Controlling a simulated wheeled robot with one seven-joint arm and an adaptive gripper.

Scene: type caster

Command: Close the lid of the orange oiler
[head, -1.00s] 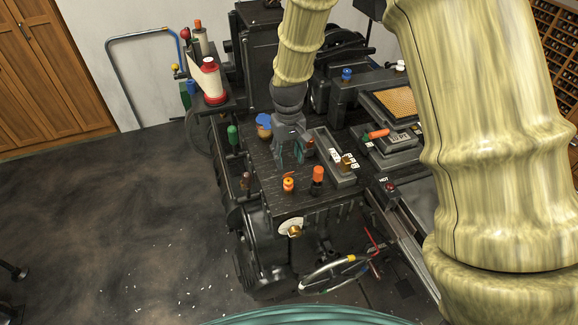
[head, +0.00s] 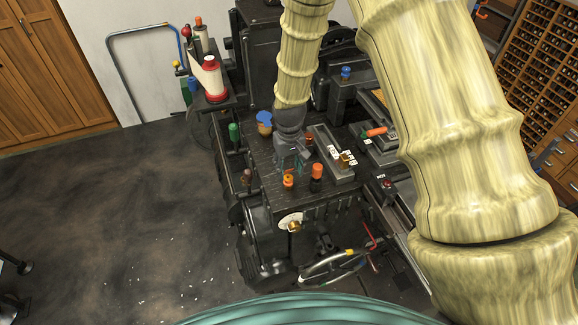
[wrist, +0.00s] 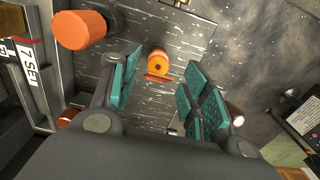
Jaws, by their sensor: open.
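The orange oiler (head: 288,181) is a small round piece on the near part of the dark machine table. In the wrist view the oiler (wrist: 158,60) shows a round orange body with a dark centre. A thin orange flap, apparently its lid (wrist: 158,78), stands out at its lower edge. My gripper (head: 289,168) is just behind the oiler in the head view, pointing down. In the wrist view my gripper (wrist: 160,72) has its teal pads spread wide, with the oiler framed between them. It is empty, and I cannot tell if it touches the lid.
A taller dark bottle with an orange cap (head: 316,171) stands right of the oiler; its cap (wrist: 82,30) is at upper left in the wrist view. A blue-topped pot (head: 264,121) is behind. A type tray (head: 338,165) lies to the right.

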